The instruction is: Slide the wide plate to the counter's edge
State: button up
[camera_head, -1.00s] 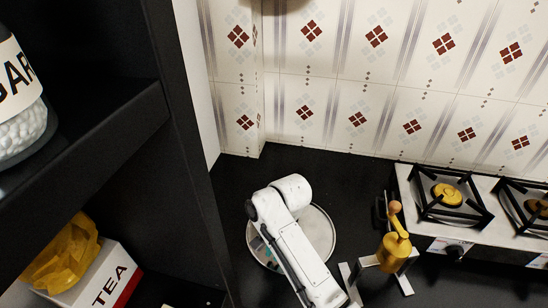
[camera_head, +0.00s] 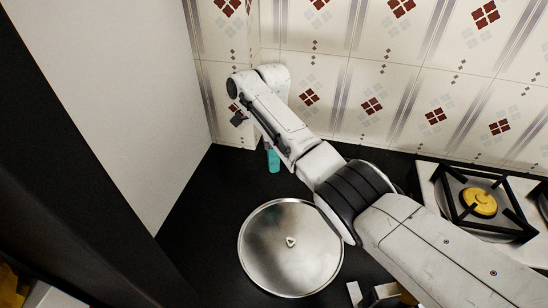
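The wide plate (camera_head: 285,262) is a round, shiny silver disc lying flat on the black counter, in the lower middle of the head view. A small light triangular shape shows at its centre. My arm crosses from the lower right to the wall behind the plate and covers a bit of its right rim. My gripper is mostly hidden behind my wrist; a teal piece (camera_head: 273,160) just below the wrist, behind the plate, looks like part of it. I cannot see both fingers or whether they are open. The teal piece is apart from the plate.
The stove (camera_head: 480,202) with a yellow burner stands at right. A white wall panel (camera_head: 110,95) borders the counter at left, and a tiled wall (camera_head: 350,90) stands behind. A pronged white item (camera_head: 358,292) is near the plate's lower right. Bare counter (camera_head: 205,205) lies left of the plate.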

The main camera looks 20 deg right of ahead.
aim_at(275, 200)
jog(key=shift+f, duration=0.1)
jog(key=b+x, duration=0.3)
jog(key=x, duration=0.5)
jog(key=shift+s+f+b, duration=0.1)
jog(key=shift+b, duration=0.2)
jog(key=shift+x, duration=1.2)
jog(key=shift+c, duration=0.3)
grip_shut()
